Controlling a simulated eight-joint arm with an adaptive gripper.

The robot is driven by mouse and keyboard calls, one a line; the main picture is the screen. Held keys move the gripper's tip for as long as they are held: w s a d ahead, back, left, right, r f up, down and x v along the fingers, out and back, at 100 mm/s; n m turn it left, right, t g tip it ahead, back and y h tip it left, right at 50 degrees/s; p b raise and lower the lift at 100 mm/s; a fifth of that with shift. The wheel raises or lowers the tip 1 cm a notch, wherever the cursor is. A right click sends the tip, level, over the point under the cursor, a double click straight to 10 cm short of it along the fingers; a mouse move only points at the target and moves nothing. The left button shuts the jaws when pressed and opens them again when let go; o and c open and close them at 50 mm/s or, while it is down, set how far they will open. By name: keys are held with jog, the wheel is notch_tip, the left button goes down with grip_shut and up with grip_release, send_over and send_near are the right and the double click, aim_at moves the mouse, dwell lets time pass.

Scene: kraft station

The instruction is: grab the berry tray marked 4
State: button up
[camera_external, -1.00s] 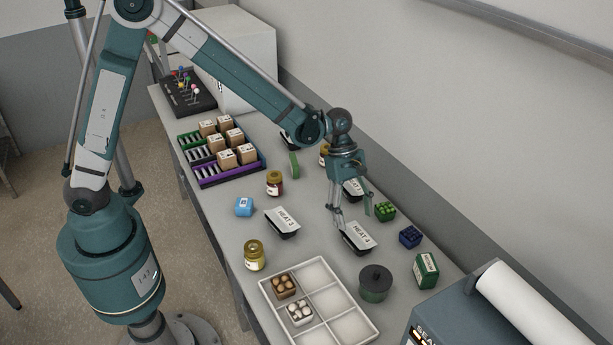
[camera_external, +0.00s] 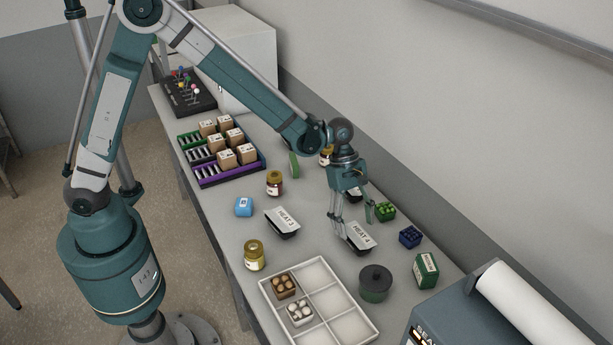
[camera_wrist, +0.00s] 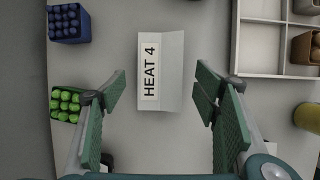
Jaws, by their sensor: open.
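The tray marked HEAT 4 (camera_external: 359,240) is a dark tray with a pale lid and a printed label. It sits on the bench, and its lid (camera_wrist: 161,70) fills the middle of the wrist view. My gripper (camera_external: 354,220) is open just above it, pointing down. In the wrist view my gripper's fingers (camera_wrist: 162,88) stand apart, one to each side of the lid, with nothing held. What is inside the tray is hidden by the lid.
A tray marked HEAT 3 (camera_external: 283,222) lies to the left, and another dark tray (camera_external: 353,191) is partly hidden behind my gripper. Green (camera_external: 385,211) and blue (camera_external: 410,236) berry punnets stand to the right. A dark lidded pot (camera_external: 375,283) and a white divided tray (camera_external: 333,301) are in front.

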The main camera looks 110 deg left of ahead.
aim_at(357, 235)
jog(key=shift+x, duration=2.45)
jog(key=shift+c, duration=0.7)
jog(key=c, duration=0.9)
